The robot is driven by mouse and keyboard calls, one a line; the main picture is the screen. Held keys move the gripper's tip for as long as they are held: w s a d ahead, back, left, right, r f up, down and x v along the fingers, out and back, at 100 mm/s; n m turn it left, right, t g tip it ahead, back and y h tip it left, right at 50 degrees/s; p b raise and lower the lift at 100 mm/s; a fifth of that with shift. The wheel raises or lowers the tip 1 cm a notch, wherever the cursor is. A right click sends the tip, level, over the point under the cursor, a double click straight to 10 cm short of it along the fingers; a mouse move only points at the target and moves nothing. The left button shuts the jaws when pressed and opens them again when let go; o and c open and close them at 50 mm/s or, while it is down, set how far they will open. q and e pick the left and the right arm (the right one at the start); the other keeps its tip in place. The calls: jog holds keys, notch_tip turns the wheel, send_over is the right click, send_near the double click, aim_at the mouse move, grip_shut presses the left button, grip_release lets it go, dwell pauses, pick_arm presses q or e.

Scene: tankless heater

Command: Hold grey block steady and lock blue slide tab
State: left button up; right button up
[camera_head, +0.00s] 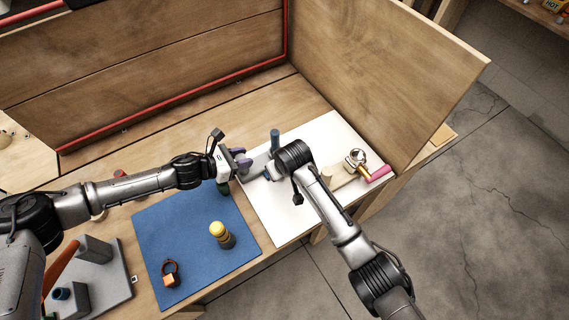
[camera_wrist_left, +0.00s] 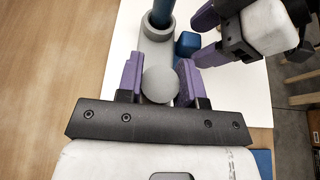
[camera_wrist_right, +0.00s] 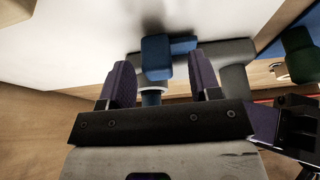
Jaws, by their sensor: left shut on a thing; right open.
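The grey block (camera_head: 257,164) lies on the white board, with a blue upright cylinder (camera_head: 275,138) at its far end. In the left wrist view, the block's rounded grey end (camera_wrist_left: 160,86) sits between the purple fingers of my left gripper (camera_wrist_left: 158,70), which is shut on it. The blue slide tab (camera_wrist_left: 188,44) sticks out from the block's side. My right gripper (camera_wrist_right: 158,68) is open, with its fingers either side of the blue tab (camera_wrist_right: 157,57) in the right wrist view. Contact with the tab cannot be told. In the head view, my right arm partly hides the tab.
The white board (camera_head: 318,140) also carries a brass fitting with a pink handle (camera_head: 380,173). A blue mat (camera_head: 180,235) at front left holds a yellow-topped cylinder (camera_head: 219,231) and an orange clip (camera_head: 171,278). A wooden wall (camera_head: 375,70) closes the back right.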

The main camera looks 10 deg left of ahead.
pick_arm(q)
jog(key=shift+s, duration=0.1)
pick_arm(e)
jog(key=v, duration=0.9)
jog(key=shift+r, duration=0.25)
pick_arm(q)
jog(key=o, duration=1.1)
jog(key=shift+o, duration=0.2)
pick_arm(e)
jog(key=shift+s, duration=0.1)
pick_arm(q)
jog(key=v, duration=1.2)
